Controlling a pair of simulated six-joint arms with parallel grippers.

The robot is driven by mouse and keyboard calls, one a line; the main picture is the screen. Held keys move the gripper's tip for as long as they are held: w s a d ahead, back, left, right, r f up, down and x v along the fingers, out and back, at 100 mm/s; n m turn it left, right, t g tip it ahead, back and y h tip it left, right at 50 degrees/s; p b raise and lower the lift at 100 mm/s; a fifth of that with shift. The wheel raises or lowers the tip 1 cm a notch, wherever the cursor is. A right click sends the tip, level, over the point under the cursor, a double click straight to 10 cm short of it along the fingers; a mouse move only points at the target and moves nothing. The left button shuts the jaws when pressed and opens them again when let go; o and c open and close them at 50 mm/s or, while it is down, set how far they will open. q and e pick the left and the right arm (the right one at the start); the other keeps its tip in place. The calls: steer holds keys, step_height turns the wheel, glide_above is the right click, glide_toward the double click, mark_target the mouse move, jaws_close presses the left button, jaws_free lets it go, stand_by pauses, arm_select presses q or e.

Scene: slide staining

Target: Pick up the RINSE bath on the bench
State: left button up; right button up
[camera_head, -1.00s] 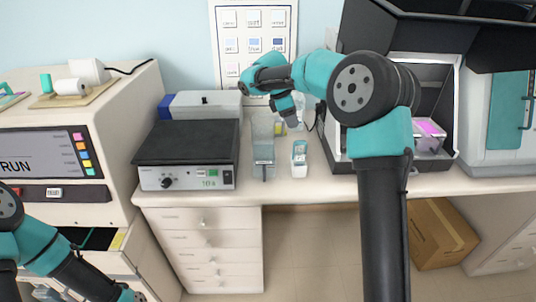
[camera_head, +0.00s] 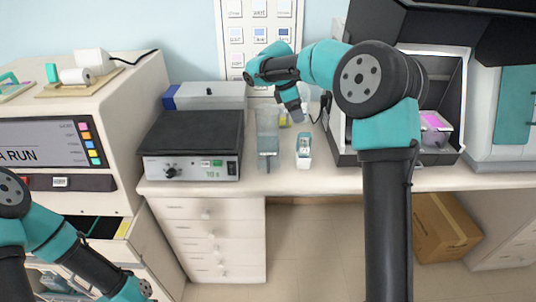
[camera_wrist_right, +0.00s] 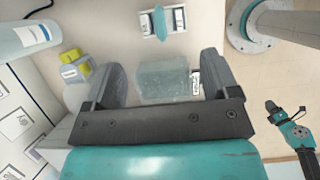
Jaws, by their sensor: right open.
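A clear, bluish bath (camera_head: 267,142) stands upright on the bench between the hot plate and a small white holder. In the right wrist view the same clear box (camera_wrist_right: 165,82) shows between my fingers, with a small label on its right side; the lettering is too small to read. My right gripper (camera_head: 296,112) is open and empty. In the right wrist view its two fingers (camera_wrist_right: 163,85) spread to either side of the box with gaps visible; how far above it they are I cannot tell. My left gripper (camera_head: 140,290) is low at the left, its jaws unclear.
The white holder with a teal piece (camera_head: 303,150) stands just right of the bath. A hot plate (camera_head: 190,148) is to its left. A bottle (camera_wrist_right: 30,38) and yellow-topped items (camera_wrist_right: 75,64) stand behind. An open dark-framed cabinet (camera_head: 435,150) is at the right.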

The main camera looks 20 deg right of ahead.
mark_target(268, 154)
steer(key=o, duration=0.3)
steer(key=w+a+m+y, duration=0.1)
steer(key=a+m, duration=0.1)
steer(key=m, duration=0.4)
steer(key=w+a+m+t+y, duration=0.1)
steer(key=a+m+y, duration=0.1)
steer(key=m, duration=0.4)
steer(key=w+a+m+y, duration=0.1)
steer(key=a+m, duration=0.3)
steer(key=m, duration=0.2)
steer(key=shift+w+t, duration=0.3)
steer(key=shift+w, duration=0.1)
step_height(268, 154, down, 12)
steer(key=shift+f, duration=0.15)
